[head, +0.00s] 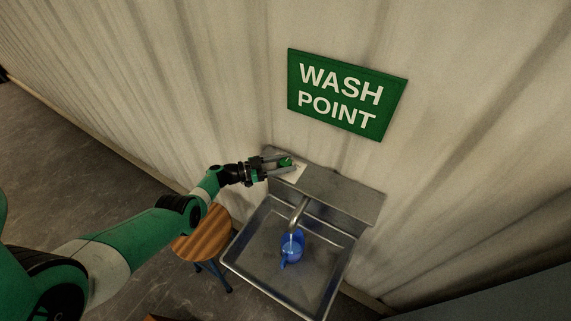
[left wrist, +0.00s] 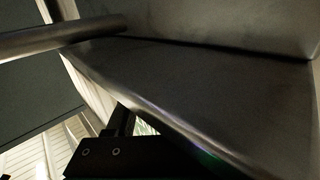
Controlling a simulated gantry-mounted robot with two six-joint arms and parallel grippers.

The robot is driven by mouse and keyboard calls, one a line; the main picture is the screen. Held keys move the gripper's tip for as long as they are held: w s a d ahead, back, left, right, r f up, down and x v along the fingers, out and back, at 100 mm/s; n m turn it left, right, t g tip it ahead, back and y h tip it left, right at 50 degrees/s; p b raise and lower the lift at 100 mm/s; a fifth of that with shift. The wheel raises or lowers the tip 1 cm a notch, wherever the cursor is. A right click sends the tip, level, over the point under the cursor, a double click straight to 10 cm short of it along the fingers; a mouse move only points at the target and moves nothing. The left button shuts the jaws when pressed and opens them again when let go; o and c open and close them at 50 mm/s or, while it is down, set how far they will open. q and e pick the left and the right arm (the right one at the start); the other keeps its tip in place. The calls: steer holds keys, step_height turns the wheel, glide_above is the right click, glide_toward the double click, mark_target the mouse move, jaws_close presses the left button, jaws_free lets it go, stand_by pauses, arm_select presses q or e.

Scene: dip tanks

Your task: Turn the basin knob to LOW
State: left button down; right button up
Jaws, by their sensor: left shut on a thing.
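The basin (head: 340,262) is a metal sink with a raised back ledge (head: 340,191) against the wall. The green knob (head: 286,161) sits at the left end of that ledge, beside a pale plate (head: 297,174). My left gripper (head: 284,166) reaches in from the left and is shut on the knob, with its fingers on either side. The knob's setting and any LOW mark are too small to read. In the left wrist view, a dark part of my gripper (left wrist: 130,155) shows low in the frame, and the knob is mostly hidden. My right gripper is out of view.
A metal spout (head: 300,211) reaches out over the basin, and a blue jug (head: 292,248) stands below its end. A round wooden stool (head: 203,239) is left of the basin, under my arm. A green WASH POINT sign (head: 346,94) hangs above.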

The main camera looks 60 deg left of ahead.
arm_select(q)
steer(key=shift+c, duration=1.4)
jaws_free()
steer(key=shift+s, duration=0.25)
steer(key=s+a+p, duration=0.2)
steer(key=s, duration=0.9)
steer(key=shift+a, duration=0.1)
